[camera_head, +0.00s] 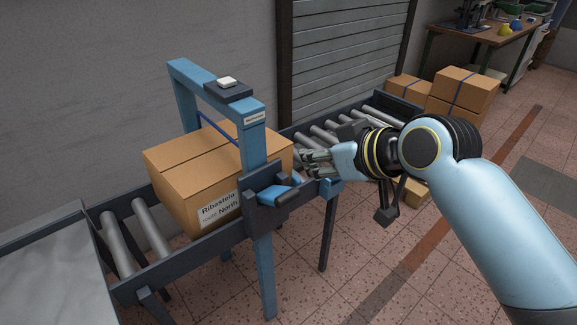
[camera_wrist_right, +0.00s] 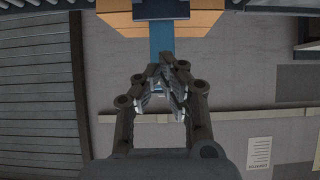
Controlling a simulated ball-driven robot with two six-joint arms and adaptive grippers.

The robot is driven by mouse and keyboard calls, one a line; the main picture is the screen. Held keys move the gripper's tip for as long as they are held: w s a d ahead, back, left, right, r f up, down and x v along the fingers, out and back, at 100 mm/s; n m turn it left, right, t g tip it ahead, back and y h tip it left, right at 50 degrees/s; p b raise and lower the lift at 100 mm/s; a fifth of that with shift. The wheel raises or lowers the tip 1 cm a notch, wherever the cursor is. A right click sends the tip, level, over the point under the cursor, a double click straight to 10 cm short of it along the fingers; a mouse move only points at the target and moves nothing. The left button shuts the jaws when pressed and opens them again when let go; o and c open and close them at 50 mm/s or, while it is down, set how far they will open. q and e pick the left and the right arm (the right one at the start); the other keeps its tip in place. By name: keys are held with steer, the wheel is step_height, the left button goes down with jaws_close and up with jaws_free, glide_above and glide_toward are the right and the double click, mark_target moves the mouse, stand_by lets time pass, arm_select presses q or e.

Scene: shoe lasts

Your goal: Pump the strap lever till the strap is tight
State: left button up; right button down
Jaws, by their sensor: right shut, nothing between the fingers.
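A cardboard box (camera_head: 190,170) with a white label sits on the roller conveyor under a blue arch frame (camera_head: 254,145). A blue strap (camera_head: 220,130) shows across the box top, partly hidden by the frame's near post. A dark block on that post carries the strap lever (camera_head: 280,191), blue with a dark grip, sticking out to the right. My right gripper (camera_head: 308,163) is shut and empty, just above and right of the lever, seemingly apart from it. In the right wrist view its fingers (camera_wrist_right: 162,92) are together in front of the blue post. My left gripper is not in view.
Conveyor rollers (camera_head: 150,226) lie left of the box, and more run behind my right gripper. Strapped boxes (camera_head: 462,90) are stacked at the back right, near a workbench (camera_head: 490,32). The tiled floor in front of the conveyor is mostly clear.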

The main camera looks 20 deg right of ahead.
glide_above(289, 193)
steer(key=w, duration=0.1)
step_height(289, 193, down, 5)
steer(key=shift+a+f, duration=0.15)
steer(key=shift+f, duration=0.05)
steer(key=f, duration=0.3)
steer(key=shift+s+f, duration=0.1)
steer(key=shift+s, duration=0.15)
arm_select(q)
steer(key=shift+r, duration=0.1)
arm_select(e)
steer(key=shift+s+d+f, duration=0.15)
steer(key=shift+d+f, duration=0.05)
steer(key=shift+f, duration=0.25)
